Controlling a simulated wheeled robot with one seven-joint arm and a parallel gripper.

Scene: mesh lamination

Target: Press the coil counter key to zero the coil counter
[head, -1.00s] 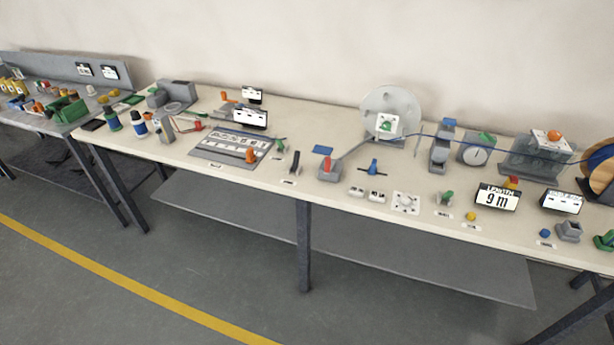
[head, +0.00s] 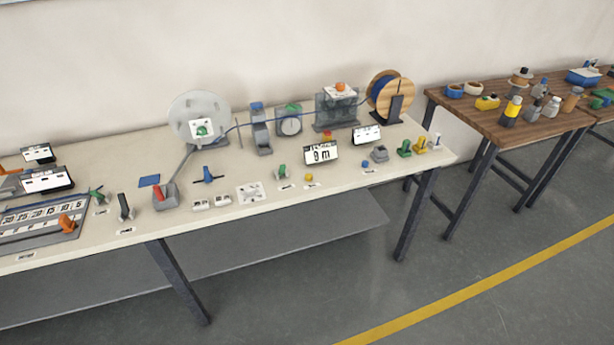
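A tilted black-framed display (head: 321,153) reads "9 m" near the middle of the long cream bench. A small round yellow key (head: 309,177) sits on the bench just in front of it, beside a small white label. A small blue key (head: 365,164) sits to the right, in front of a second display (head: 367,134) whose text is too small to read. I cannot tell which key bears the coil counter name. My gripper is not in view.
On the cream bench (head: 345,196) stand a pale clear reel (head: 199,120), a dial gauge (head: 289,121), a wooden spool of blue line (head: 390,95), and green and yellow pieces (head: 420,147). A brown table (head: 473,115) stands right. The floor (head: 480,310) in front is clear.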

